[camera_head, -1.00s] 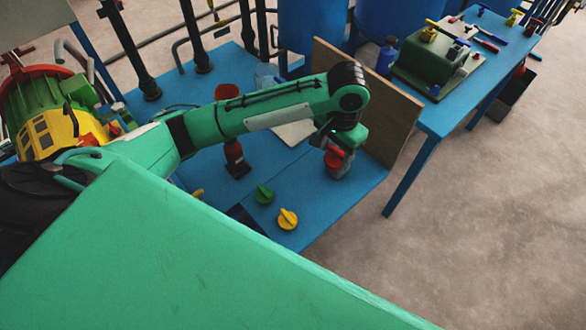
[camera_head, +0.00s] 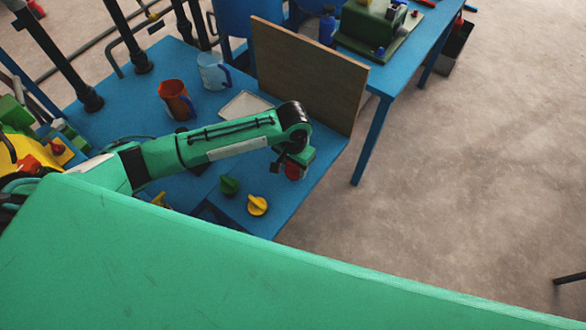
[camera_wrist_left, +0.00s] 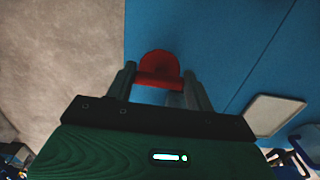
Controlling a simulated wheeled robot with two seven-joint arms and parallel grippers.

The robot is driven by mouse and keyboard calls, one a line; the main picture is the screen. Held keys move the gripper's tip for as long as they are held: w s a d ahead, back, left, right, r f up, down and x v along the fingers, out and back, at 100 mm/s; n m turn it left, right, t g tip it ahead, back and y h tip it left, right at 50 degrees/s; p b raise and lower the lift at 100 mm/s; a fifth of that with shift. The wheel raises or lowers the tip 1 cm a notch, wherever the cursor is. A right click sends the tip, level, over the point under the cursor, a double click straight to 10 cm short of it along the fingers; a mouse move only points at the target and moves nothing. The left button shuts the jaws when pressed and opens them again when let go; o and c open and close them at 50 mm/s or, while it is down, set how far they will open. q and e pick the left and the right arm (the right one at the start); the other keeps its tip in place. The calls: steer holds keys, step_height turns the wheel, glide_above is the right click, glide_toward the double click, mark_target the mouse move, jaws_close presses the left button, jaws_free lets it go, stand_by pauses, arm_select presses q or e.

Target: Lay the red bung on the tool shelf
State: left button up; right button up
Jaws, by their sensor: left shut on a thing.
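My left gripper (camera_head: 291,166) is shut on the red bung (camera_head: 294,172). It holds the bung over or near the right front part of the blue bench (camera_head: 315,165); the gap to the surface is hard to judge. In the left wrist view the red bung (camera_wrist_left: 158,68) sits between the two grey fingers, with blue surface behind it. I cannot tell which surface is the tool shelf. My right gripper is not in view.
A green knob (camera_head: 229,185) and a yellow knob (camera_head: 257,205) lie left of the gripper. Behind are a white tray (camera_head: 245,106), a red mug (camera_head: 176,100), a clear jug (camera_head: 213,72) and an upright brown board (camera_head: 305,75). Another blue table (camera_head: 372,140) stands beyond.

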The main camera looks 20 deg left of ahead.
mark_target(293, 166)
arm_select(q)
step_height(293, 166, down, 3)
steer(key=shift+r, duration=0.15)
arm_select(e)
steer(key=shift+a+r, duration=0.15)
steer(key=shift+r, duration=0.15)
arm_select(q)
steer(key=o, duration=1)
steer(key=shift+c, duration=0.2)
step_height(293, 166, up, 4)
steer(key=shift+r, duration=0.15)
step_height(293, 166, up, 6)
steer(key=shift+r+p, duration=0.15)
steer(key=shift+p, duration=0.15)
steer(key=shift+r, duration=0.7)
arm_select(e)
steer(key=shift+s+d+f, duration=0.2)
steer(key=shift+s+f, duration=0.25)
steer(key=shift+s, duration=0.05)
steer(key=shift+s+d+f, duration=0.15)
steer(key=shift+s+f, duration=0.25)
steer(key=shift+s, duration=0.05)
